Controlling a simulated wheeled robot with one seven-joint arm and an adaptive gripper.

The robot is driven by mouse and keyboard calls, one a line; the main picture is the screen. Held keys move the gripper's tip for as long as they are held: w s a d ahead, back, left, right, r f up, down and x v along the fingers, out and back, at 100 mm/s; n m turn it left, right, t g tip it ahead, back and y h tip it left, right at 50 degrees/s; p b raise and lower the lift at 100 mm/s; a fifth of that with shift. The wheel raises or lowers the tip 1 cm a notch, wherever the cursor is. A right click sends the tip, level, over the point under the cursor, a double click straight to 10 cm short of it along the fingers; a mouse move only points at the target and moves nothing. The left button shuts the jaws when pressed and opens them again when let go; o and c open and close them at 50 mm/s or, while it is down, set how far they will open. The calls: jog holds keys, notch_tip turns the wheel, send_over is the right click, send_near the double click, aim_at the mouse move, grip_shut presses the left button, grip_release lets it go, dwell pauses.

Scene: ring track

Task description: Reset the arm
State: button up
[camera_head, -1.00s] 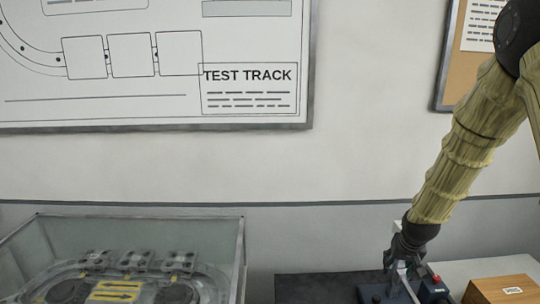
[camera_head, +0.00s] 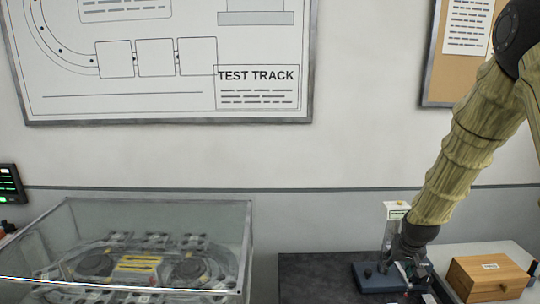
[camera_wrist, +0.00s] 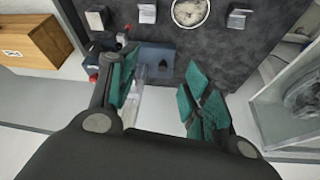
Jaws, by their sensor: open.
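My arm, in a ribbed tan sleeve, comes down from the upper right in the head view. My gripper (camera_head: 408,268) is at its lower end, just over a dark mat, close to a blue-grey stand. In the wrist view my gripper (camera_wrist: 162,92) has its two teal-padded fingers spread apart with nothing held between them. The blue-grey stand (camera_wrist: 158,58) lies beyond the fingertips in that view; it also shows in the head view (camera_head: 372,281). A pale, see-through upright piece beside the left finger is partly hidden; I cannot tell whether they touch.
A wooden box (camera_head: 490,282) stands right of my gripper; it also shows in the wrist view (camera_wrist: 32,38). A clear case (camera_head: 62,218) over a ring track fills the lower left. Several small blocks and a round dial (camera_wrist: 190,10) sit on the dark mat (camera_wrist: 220,62).

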jog(key=s+a+f+g+b, duration=0.1)
jog(key=s+a+f+b, duration=0.3)
jog(key=f, duration=0.6)
jog(key=s+a+f+n+b, duration=0.1)
jog(key=s+f, duration=0.6)
jog(key=f, duration=0.2)
jog(key=s+a+f+g+b, duration=0.1)
jog(key=s+a+f+b, duration=0.3)
jog(key=f, duration=0.6)
jog(key=s+a+f+b, duration=0.1)
jog(key=s+a+f, duration=0.1)
jog(key=s+f, duration=0.4)
jog(key=s+a+f+n+g+b, duration=0.1)
jog(key=s+f, duration=0.4)
jog(key=s, duration=0.7)
jog(key=s+a+f+g+y+b, duration=0.1)
jog(key=s+a+f+b, duration=0.2)
jog(key=s+f, duration=0.3)
jog(key=s, duration=0.4)
jog(key=shift+a+f, duration=0.3)
jog(key=shift+a, duration=0.1)
